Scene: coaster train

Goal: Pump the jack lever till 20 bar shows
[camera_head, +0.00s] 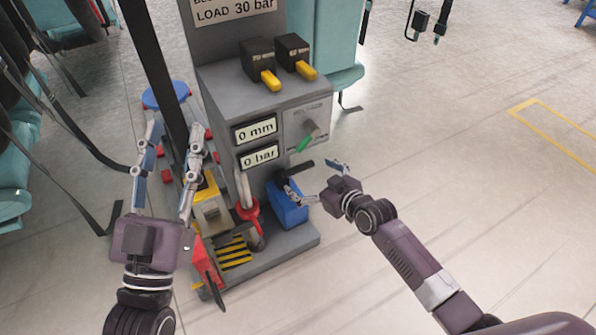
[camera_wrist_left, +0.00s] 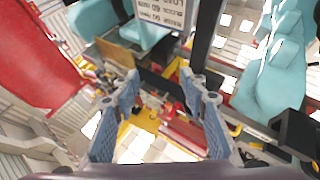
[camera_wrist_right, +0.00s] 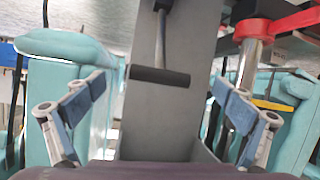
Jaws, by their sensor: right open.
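The grey jack cabinet (camera_head: 222,95) stands at the centre of the head view. Its displays read 0 mm (camera_head: 256,131) and 0 bar (camera_head: 260,155). The jack lever's black crossbar grip (camera_head: 297,170) juts from the cabinet's lower front; in the right wrist view the grip (camera_wrist_right: 160,76) hangs on a grey rod, between my spread fingers and beyond them. My right gripper (camera_head: 314,178) is open and empty, close to the grip. My left gripper (camera_head: 174,135) is open and empty, left of the cabinet; its spread fingers also show in the left wrist view (camera_wrist_left: 162,90).
A green-tipped knob (camera_head: 306,138) and two yellow-handled switches (camera_head: 270,79) are on the cabinet. A blue box (camera_head: 289,206), a red-collared post (camera_head: 249,210) and a red part (camera_head: 207,272) stand low by it. Teal seats are left and behind. The floor at right is clear.

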